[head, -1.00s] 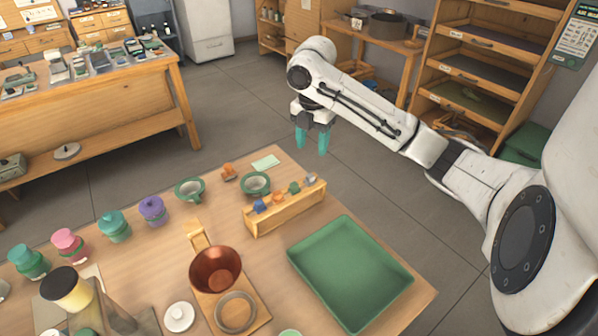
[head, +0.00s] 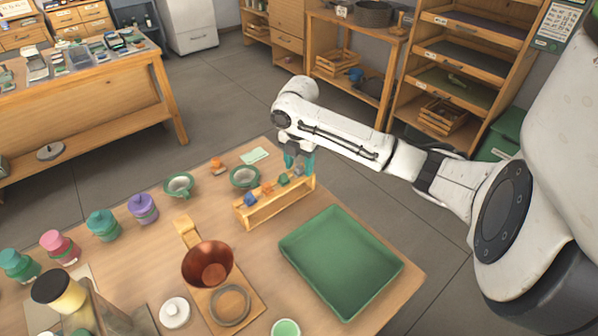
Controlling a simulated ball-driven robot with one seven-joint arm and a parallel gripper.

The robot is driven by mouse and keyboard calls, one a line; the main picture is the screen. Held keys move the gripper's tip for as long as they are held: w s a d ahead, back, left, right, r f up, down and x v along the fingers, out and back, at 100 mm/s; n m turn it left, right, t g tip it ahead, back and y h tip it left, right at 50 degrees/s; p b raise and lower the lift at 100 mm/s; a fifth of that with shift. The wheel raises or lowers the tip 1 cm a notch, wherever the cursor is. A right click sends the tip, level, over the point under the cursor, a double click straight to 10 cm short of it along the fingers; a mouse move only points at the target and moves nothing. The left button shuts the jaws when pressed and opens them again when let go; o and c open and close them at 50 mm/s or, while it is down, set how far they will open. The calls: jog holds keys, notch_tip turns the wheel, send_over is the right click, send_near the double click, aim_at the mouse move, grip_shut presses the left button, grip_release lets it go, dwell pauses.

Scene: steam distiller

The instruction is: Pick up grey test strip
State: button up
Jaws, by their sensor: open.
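A wooden rack (head: 277,207) on the table holds a row of small coloured pieces: blue, orange, green and a grey one at the right end. The grey piece (head: 298,171) seems to be the grey test strip; it is small and partly hidden by my gripper. My gripper (head: 299,164), with teal fingers pointing down, is open at the rack's right end, around or just behind the grey piece. I cannot tell whether the fingers touch it.
A green tray (head: 341,262) lies in front right of the rack. A green cup (head: 244,177) and a pale green card (head: 255,155) are to its left and behind. A copper funnel (head: 208,264) stands front left. Bare floor lies beyond the table's right edge.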

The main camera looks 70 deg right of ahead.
jog(key=shift+c, duration=0.4)
grip_shut()
notch_tip(320, 180, up, 10)
notch_tip(320, 180, up, 7)
jog(key=p, duration=0.7)
send_over(299, 166)
jog(key=shift+s+a+f, duration=0.1)
jog(key=shift+s, duration=0.05)
dwell(0.4)
